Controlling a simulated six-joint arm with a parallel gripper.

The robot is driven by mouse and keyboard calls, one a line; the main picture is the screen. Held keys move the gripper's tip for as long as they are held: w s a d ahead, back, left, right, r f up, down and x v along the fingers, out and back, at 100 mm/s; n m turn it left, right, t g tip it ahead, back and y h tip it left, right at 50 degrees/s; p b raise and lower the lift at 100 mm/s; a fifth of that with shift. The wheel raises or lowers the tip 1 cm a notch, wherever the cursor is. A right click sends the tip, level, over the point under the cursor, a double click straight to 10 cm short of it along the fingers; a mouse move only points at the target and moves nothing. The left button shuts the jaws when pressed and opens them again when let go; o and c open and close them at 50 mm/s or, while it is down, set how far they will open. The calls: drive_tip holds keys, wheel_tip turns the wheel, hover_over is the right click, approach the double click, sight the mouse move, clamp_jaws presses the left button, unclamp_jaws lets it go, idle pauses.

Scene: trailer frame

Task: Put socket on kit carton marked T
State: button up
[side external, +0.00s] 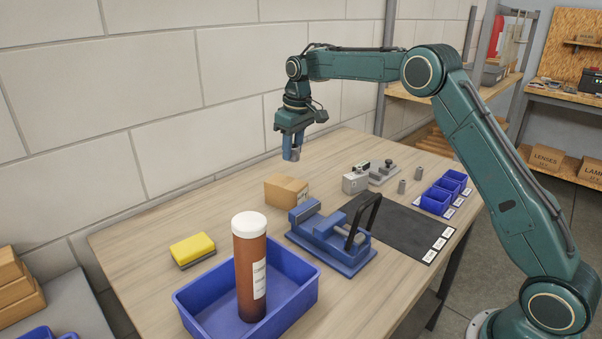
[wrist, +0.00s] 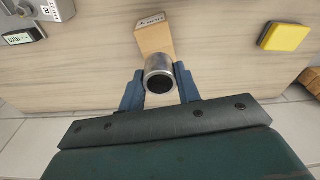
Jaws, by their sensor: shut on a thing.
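My gripper (side external: 290,146) is shut on a metal socket (side external: 291,155) and holds it in the air above the back part of the table. In the wrist view the socket (wrist: 160,82) is a silvery cylinder with a dark round opening, between the blue fingers of my gripper (wrist: 160,90). A small brown carton (side external: 284,190) stands on the table below and a little left of the socket in the side view. In the wrist view the carton (wrist: 154,37) shows just beyond the socket, partly hidden by it. Its label is too small to read.
A blue vise (side external: 325,240) stands beside the carton. A blue bin (side external: 200,315) holds a tall brown bottle (side external: 250,270). A yellow sponge (side external: 192,248) lies left. A grey block (side external: 355,181), more metal cylinders (side external: 402,187) and small blue bins (side external: 437,201) are at the right.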

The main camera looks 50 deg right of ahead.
sight(296, 147)
drive_tip(key=shift+f, duration=1.85)
drive_tip(key=shift+f, duration=0.1)
drive_tip(key=shift+f, duration=1.85)
drive_tip(key=shift+f, duration=0.15)
drive_tip(key=o, duration=1)
drive_tip(key=r, duration=0.7)
drive_tip(key=s+r, duration=0.1)
drive_tip(key=r, duration=0.3)
drive_tip(key=shift+s+d, duration=0.1)
drive_tip(key=shift+s+r, duration=0.1)
drive_tip(key=shift+r, duration=0.5)
